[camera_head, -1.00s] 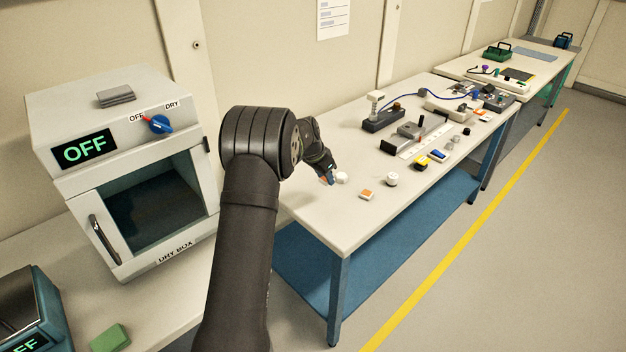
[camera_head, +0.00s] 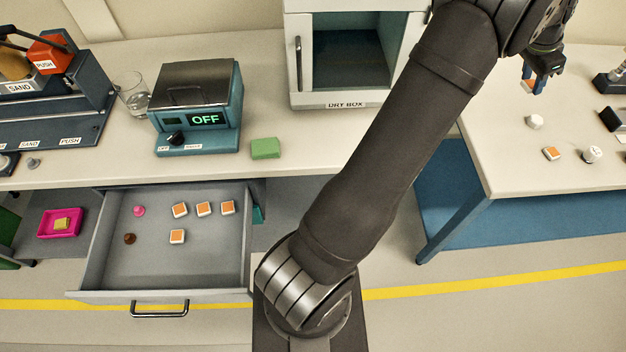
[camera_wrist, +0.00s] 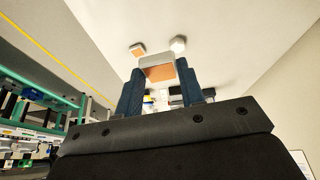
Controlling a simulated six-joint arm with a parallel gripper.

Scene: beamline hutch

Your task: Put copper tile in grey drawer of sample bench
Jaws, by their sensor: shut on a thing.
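My gripper (camera_head: 535,82) is at the upper right in the head view, above the right-hand table. It is shut on a copper tile (camera_head: 527,87), an orange-faced white block. In the wrist view the held tile (camera_wrist: 158,69) sits between the two blue fingers of my gripper (camera_wrist: 160,82). The grey drawer (camera_head: 120,270) is pulled open below the bench at the lower left. Several similar orange-faced tiles (camera_head: 204,208) lie in it. A second copper-coloured tile (camera_head: 551,153) lies on the right table; it also shows in the wrist view (camera_wrist: 138,49).
The drawer also holds a pink piece (camera_head: 138,211) and a brown piece (camera_head: 130,239), with bare floor around them. A green block (camera_head: 265,148) and a teal device (camera_head: 195,110) stand on the bench above. A white knob-like piece (camera_head: 534,122) is near my gripper.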

